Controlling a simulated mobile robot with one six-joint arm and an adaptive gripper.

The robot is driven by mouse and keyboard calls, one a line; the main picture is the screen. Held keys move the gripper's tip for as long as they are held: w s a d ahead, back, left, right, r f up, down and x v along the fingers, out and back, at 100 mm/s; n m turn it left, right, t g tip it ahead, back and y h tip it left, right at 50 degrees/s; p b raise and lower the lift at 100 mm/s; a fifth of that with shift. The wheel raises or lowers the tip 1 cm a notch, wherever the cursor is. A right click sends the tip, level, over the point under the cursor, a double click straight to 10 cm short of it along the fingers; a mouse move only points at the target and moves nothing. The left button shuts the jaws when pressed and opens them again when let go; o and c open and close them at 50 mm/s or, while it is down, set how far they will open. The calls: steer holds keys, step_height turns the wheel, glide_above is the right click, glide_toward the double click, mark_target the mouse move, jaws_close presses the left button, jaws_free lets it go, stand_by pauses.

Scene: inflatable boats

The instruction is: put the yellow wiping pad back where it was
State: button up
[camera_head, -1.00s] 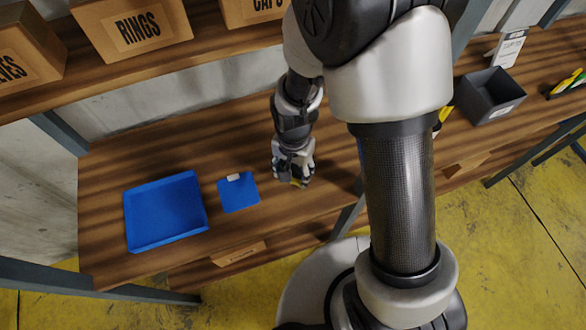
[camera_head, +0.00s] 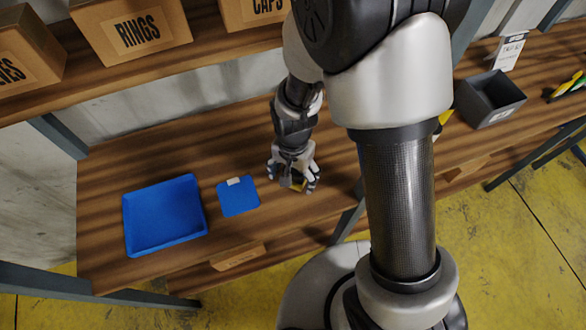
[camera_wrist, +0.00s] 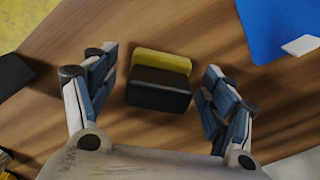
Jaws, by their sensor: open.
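The yellow wiping pad (camera_wrist: 162,61) shows in the wrist view as a yellow strip with a black block-shaped back (camera_wrist: 158,92). It sits on the wooden bench between my open fingers, with a gap on both sides. My gripper (camera_wrist: 160,95) is open around it and does not visibly touch it. In the head view my gripper (camera_head: 292,187) points down at the bench right of the blue square mat, and a bit of yellow (camera_head: 297,186) shows between the fingers. Most of the pad is hidden there by the gripper.
A blue tray (camera_head: 165,250) lies at the bench's left. A blue square mat (camera_head: 238,200) with a white tag lies between tray and gripper. A grey bin (camera_head: 490,98) stands at the far right. Boxes, including one labelled RINGS (camera_head: 137,32), sit on the upper shelf.

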step_height(320, 180, up, 12)
steer(key=shift+f, duration=0.1)
stand_by(0.4)
